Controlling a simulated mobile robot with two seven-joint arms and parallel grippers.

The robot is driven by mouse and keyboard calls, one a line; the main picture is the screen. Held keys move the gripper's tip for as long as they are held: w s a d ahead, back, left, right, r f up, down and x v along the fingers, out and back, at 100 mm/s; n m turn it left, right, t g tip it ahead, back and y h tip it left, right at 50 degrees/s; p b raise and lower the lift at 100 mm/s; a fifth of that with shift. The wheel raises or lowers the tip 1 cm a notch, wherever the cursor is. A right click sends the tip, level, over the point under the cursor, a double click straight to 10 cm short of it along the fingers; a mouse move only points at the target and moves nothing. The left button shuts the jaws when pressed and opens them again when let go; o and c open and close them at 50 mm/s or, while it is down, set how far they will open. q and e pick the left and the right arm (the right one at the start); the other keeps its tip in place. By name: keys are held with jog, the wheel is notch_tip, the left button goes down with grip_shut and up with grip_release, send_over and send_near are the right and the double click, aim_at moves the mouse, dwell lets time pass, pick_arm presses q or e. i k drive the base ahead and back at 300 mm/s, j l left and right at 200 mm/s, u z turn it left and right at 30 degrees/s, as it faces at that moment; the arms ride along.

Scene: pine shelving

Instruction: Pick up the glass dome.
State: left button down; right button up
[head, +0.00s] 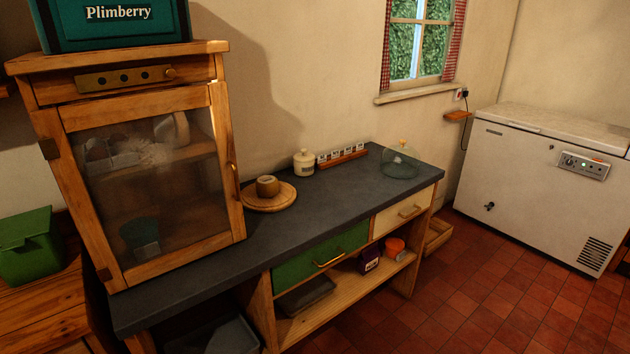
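The glass dome (401,162) is clear, with a small pale yellow knob on top. It stands upright at the far right end of the dark grey countertop (330,219), near the wall. I cannot make out anything under it. Neither of my grippers shows in the head view.
A round wooden board (284,202) with a brown pot (267,186), a cream lidded jar (303,162) and a rack of small jars (343,155) stand left of the dome. A glass-fronted wooden cabinet (155,180) fills the counter's left end. A white chest freezer (530,185) stands right, with clear tiled floor between.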

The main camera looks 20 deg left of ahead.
aim_at(400, 161)
jog(key=i+l, duration=0.2)
jog(key=i, duration=0.25)
jog(key=i+l, duration=0.2)
jog(key=i, duration=0.25)
jog(key=i+l, duration=0.15)
jog(key=i, duration=0.3)
jog(key=i+l, duration=0.2)
jog(key=i, duration=0.25)
jog(key=i+l, duration=0.2)
jog(key=i, duration=0.25)
jog(key=i+j+u, duration=0.05)
